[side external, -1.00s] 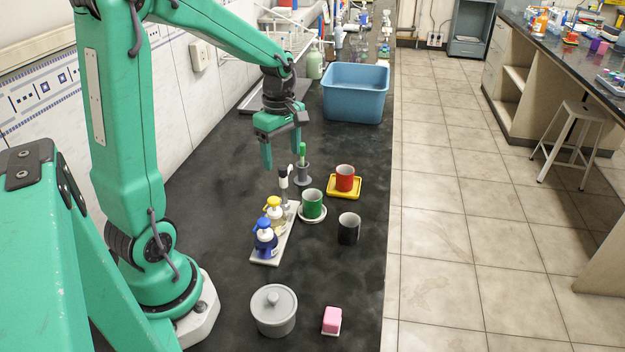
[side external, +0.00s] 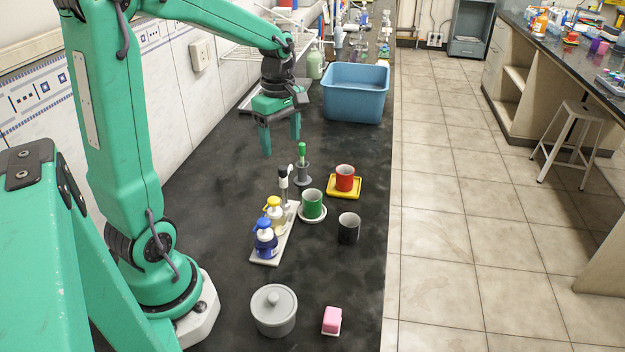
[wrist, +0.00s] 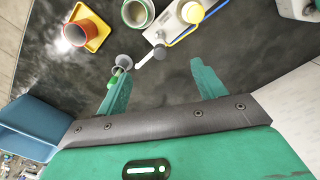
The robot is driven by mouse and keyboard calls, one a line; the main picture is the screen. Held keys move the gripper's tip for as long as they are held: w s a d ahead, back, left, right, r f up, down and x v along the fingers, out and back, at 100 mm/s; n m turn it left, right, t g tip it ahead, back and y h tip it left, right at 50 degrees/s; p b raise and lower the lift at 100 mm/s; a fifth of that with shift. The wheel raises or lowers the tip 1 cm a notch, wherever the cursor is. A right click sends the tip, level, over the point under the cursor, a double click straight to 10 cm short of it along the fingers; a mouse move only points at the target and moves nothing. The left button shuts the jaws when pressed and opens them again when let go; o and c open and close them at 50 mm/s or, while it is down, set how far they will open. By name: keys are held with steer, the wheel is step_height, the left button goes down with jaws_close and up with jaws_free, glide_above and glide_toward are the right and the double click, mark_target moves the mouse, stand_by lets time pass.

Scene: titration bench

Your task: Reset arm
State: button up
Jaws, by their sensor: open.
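My gripper (side external: 281,139) hangs above the dark bench (side external: 215,215), open and with nothing between its fingers. It is behind the bottle tray and apart from everything on the bench. In the wrist view my two green fingers (wrist: 160,85) are spread, with bare bench between them. A grey holder (side external: 303,175) with a green-topped tool (side external: 302,150) stands just in front of my gripper. In the wrist view the green-topped tool (wrist: 116,72) shows close to the left finger, which partly covers it.
A red mug (side external: 345,178) stands on a yellow tray (side external: 343,195). A blue bin (side external: 355,93) stands behind. The left bench is clear.

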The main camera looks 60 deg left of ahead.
steer(key=shift+s+d+r+m, duration=0.15)
steer(key=shift+d+r+m, duration=0.15)
steer(key=shift+d+m, duration=0.1)
steer(key=s+d+r+m+t, duration=0.2)
steer(key=s+d+m, duration=0.3)
steer(key=m, duration=0.5)
steer(key=s+d+r+m+t, duration=0.3)
steer(key=s+d+m, duration=0.2)
steer(key=d+m, duration=0.3)
steer(key=shift+s+d+r+m+t, duration=0.15)
steer(key=shift+d+m+t, duration=0.15)
steer(key=shift+m, duration=0.8)
